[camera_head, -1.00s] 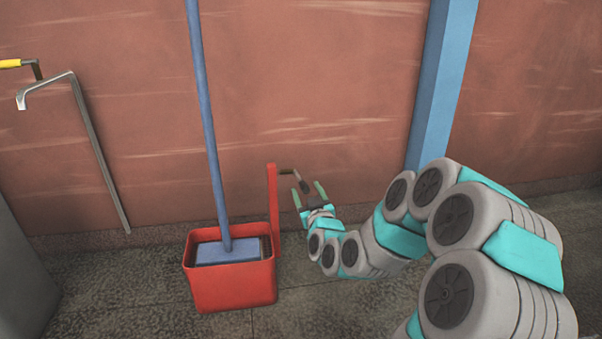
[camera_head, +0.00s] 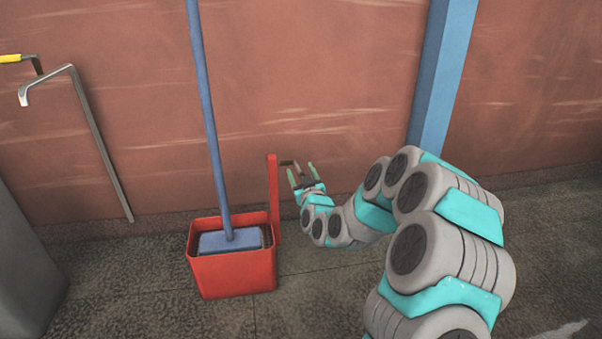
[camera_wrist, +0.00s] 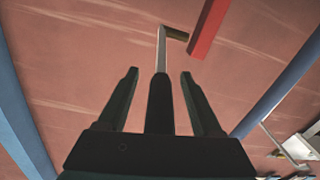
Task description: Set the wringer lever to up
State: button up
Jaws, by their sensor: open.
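The wringer lever (camera_head: 299,171) is a thin metal rod with a dark grip, on a brown pivot at the top of a red post (camera_head: 273,190). In the wrist view the lever's rod (camera_wrist: 161,50) runs from the pivot towards my gripper, and its dark grip (camera_wrist: 160,103) lies between the two fingers. My gripper (camera_head: 302,172) is open, with one finger on each side of the grip and a gap on both sides. It also shows in the wrist view (camera_wrist: 159,73). The fingers partly hide the lever in the head view.
The red bucket (camera_head: 235,278) stands on the floor below the post, with a blue mop (camera_head: 212,130) upright in it. A bent metal bar (camera_head: 100,150) leans on the wall at the left. A blue pillar (camera_head: 440,80) stands at the right.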

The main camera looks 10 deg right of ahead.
grip_shut()
dwell(0.4)
dwell(0.9)
